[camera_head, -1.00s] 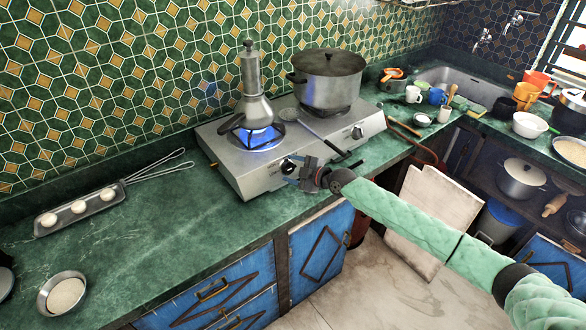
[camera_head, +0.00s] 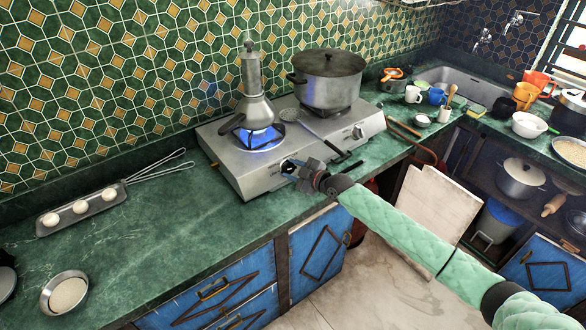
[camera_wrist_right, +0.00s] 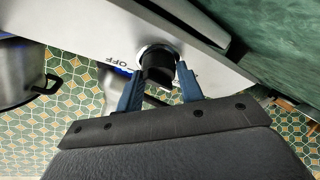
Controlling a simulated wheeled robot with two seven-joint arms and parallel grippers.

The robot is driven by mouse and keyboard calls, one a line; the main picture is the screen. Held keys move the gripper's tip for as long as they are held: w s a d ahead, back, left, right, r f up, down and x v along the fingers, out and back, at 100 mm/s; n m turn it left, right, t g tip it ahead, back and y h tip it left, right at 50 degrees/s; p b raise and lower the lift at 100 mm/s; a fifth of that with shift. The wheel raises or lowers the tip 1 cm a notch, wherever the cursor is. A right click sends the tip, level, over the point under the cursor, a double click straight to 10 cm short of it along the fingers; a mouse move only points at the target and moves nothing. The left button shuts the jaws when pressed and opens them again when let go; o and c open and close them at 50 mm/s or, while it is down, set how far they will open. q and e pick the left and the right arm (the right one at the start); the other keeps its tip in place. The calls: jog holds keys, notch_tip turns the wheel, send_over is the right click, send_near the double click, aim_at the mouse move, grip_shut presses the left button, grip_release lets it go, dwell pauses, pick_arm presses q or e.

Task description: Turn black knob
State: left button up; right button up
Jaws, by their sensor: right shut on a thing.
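The black knob (camera_wrist_right: 158,70) sits on the front panel of the gas hotplate, with a pale ring around its base and an "OFF" mark beside it in the right wrist view. My right gripper (camera_head: 291,168) is at the hotplate's front left knob. In the right wrist view its two blue fingers (camera_wrist_right: 160,88) are on either side of the black knob, shut on it. The hotplate (camera_head: 228,165) stands on the green counter. A blue flame (camera_head: 262,140) burns at its left burner. My left gripper is not in view.
A metal pot with a funnel-shaped base (camera_head: 257,108) stands over the left burner. A large lidded pot (camera_head: 330,85) is on the right burner, near a second knob (camera_head: 358,132). A skimmer (camera_head: 322,132) lies across the hotplate. The counter (camera_head: 170,225) to the left has free room.

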jog(key=m+t+p, duration=0.1)
jog(key=m, duration=0.1)
jog(key=m+t+h+p, duration=0.1)
jog(key=m, duration=0.2)
jog(key=shift+s+a+r+m+p, duration=0.1)
jog(key=shift+m+p, duration=0.2)
pick_arm(q)
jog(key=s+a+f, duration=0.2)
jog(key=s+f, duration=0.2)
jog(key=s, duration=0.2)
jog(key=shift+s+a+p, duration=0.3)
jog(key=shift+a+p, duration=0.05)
jog(key=shift+p, duration=0.05)
pick_arm(e)
jog(key=shift+m+t+h, duration=0.4)
jog(key=shift+m+h, duration=0.1)
jog(key=shift+m, duration=0.6)
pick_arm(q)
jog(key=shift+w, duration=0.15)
pick_arm(e)
jog(key=o, duration=1)
